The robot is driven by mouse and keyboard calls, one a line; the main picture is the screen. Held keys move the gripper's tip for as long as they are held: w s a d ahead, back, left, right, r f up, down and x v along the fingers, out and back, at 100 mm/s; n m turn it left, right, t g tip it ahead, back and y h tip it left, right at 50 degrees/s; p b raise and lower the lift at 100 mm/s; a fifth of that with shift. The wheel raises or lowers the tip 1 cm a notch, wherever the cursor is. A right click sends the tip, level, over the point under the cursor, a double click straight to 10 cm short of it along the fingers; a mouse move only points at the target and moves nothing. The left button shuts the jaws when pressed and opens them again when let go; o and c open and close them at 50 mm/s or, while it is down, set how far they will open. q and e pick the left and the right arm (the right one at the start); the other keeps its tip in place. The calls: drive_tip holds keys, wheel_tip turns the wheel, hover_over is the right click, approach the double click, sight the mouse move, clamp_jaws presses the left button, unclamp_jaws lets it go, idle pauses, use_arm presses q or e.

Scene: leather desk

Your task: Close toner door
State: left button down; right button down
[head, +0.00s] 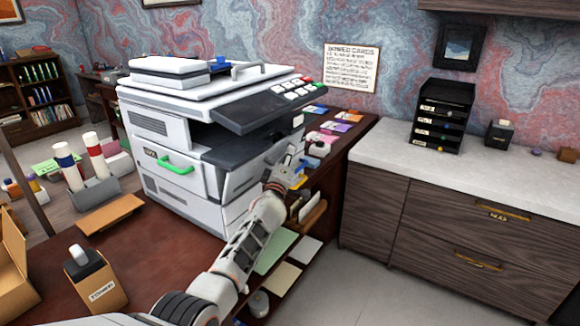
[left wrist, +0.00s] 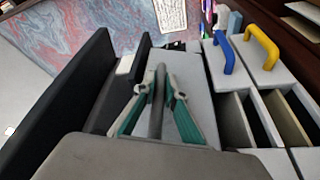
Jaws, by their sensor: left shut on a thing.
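A white and grey copier (head: 205,130) stands on the brown desk. Its left front panel carries a green handle (head: 177,164) and a small dark label too small to read. My left gripper (head: 280,176) is at the copier's right side. In the left wrist view my left gripper (left wrist: 158,95) is shut on a dark grey bar (left wrist: 157,115) in front of a pale panel. I cannot tell for sure which panel is the toner door. A blue handle (left wrist: 225,52) and a yellow handle (left wrist: 262,45) are to the right of the fingers. My right gripper is not in view.
A carton (head: 95,280) stands at the desk's front left. Shelves with paper (head: 275,252) are below my left forearm. A counter (head: 460,175) with a black tray stack (head: 441,115) stands at right. The floor in front of it is clear.

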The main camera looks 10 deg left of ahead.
sight(281, 147)
use_arm(q)
drive_tip(key=shift+w+a+r, duration=0.25)
drive_tip(key=shift+a+r, duration=0.3)
drive_tip(key=shift+a, duration=0.1)
drive_tip(key=shift+w+a+r, duration=0.25)
drive_tip(key=shift+a+r, duration=0.3)
drive_tip(key=shift+a, duration=0.1)
drive_tip(key=shift+a+r, duration=0.1)
drive_tip(key=c, duration=2.1)
unclamp_jaws()
drive_tip(key=shift+s+f, duration=0.1)
drive_tip(key=shift+f, duration=0.1)
drive_tip(key=shift+s+f, duration=0.15)
drive_tip(key=shift+s, duration=0.35)
drive_tip(key=shift+s+f, duration=0.2)
drive_tip(key=shift+s, duration=1.35)
drive_tip(key=shift+s+f, duration=0.2)
drive_tip(key=shift+s, duration=1.35)
